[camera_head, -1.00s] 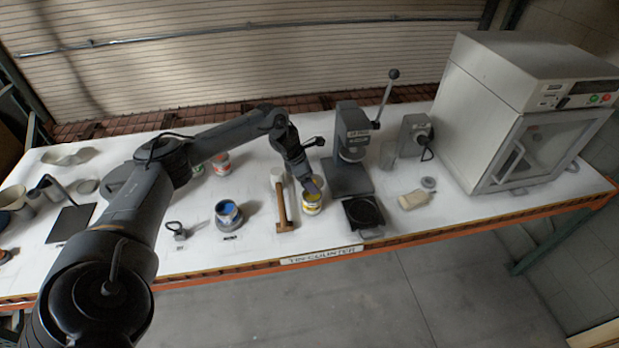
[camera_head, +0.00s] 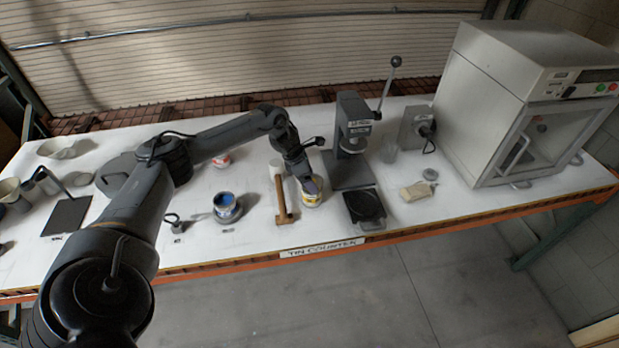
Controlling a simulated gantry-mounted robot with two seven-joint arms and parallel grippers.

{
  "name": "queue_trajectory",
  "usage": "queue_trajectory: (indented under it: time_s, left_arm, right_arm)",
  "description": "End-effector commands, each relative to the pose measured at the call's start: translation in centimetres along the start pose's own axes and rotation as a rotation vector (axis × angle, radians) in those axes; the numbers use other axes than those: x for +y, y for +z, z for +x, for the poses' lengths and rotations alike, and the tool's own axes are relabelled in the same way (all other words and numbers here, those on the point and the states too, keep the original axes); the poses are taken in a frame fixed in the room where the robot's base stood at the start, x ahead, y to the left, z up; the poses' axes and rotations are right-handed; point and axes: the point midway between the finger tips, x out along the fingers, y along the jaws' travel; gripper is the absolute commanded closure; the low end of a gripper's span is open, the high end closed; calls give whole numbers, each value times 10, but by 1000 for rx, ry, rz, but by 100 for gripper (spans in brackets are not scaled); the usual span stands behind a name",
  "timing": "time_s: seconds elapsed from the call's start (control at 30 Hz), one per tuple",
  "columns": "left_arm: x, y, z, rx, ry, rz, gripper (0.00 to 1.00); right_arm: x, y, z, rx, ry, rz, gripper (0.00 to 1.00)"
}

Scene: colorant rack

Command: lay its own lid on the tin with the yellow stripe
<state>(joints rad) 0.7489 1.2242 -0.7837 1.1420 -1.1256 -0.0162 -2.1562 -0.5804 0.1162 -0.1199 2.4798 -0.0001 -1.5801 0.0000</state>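The tin with the yellow stripe (camera_head: 312,200) stands on the white counter, left of the black square plate. My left gripper (camera_head: 311,187) points down at the tin's top, very close to it, and hides most of the top. I cannot tell whether its fingers are open or shut, or whether a lid is between them. I cannot make out the tin's own lid for certain. My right gripper is not in view.
A wooden-handled mallet (camera_head: 282,203) lies just left of the tin. A blue-filled tin (camera_head: 226,206) stands further left. The lever press (camera_head: 353,140) and black plate (camera_head: 364,206) stand to the right, then a large cabinet (camera_head: 520,105).

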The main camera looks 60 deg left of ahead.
Motion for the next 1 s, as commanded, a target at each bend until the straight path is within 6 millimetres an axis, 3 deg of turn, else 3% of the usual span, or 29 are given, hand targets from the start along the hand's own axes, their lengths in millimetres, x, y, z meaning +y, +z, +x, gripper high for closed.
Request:
queue_trajectory:
  time_s: [0.97,1.0]
  left_arm:
    - [0,-5,13,0,0,0,46]
    - [0,-5,13,0,0,0,17]
  right_arm:
    - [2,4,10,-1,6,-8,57]
    - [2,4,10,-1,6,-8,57]
